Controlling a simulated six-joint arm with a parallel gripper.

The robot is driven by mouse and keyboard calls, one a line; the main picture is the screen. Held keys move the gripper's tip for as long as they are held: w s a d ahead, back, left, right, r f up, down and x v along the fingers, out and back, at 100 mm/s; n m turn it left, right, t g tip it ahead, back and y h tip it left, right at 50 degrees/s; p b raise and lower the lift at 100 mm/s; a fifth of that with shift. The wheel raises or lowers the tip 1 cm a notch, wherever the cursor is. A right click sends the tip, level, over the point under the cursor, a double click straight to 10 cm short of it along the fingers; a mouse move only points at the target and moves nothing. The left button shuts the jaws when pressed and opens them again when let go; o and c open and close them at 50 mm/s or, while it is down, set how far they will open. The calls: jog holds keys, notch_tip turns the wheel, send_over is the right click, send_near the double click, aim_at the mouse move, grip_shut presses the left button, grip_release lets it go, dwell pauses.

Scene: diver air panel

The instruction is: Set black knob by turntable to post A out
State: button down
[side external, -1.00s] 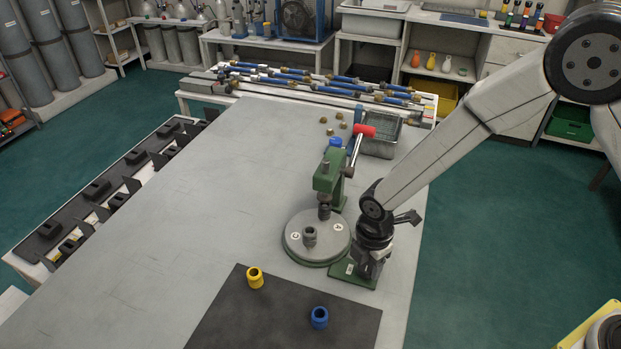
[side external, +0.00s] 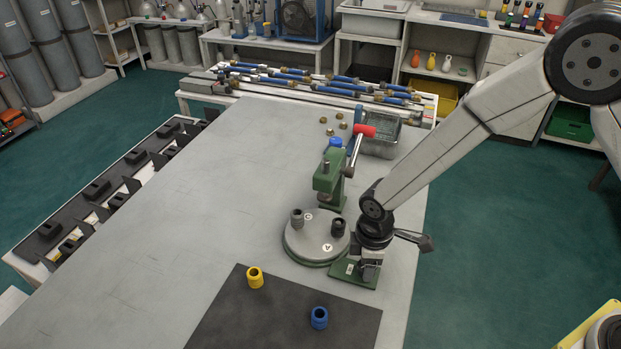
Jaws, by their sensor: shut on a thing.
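The round grey turntable (side external: 316,252) on its green base stands at the table's right side. It bears two upright pieces, a grey one (side external: 297,219) at its left and a darker one (side external: 338,229) at its right. A label that looks like A (side external: 327,247) faces the front, and another label (side external: 308,216) sits at the back. My gripper (side external: 369,268) points down over the green plate (side external: 345,271) beside the turntable, shut on the black knob, which is mostly hidden by the fingers.
A green press (side external: 328,180) with a red-handled lever (side external: 364,131) stands just behind the turntable. A yellow fitting (side external: 255,278) and a blue fitting (side external: 319,318) are on the dark mat (side external: 240,315) in front. A wire basket (side external: 379,137) is farther back. The table's left side is clear.

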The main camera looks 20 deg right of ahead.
jog(key=m, duration=0.5)
jog(key=shift+m, duration=2.5)
jog(key=shift+c, duration=0.5)
grip_release()
jog(key=shift+r, duration=0.2)
jog(key=shift+r, duration=3.75)
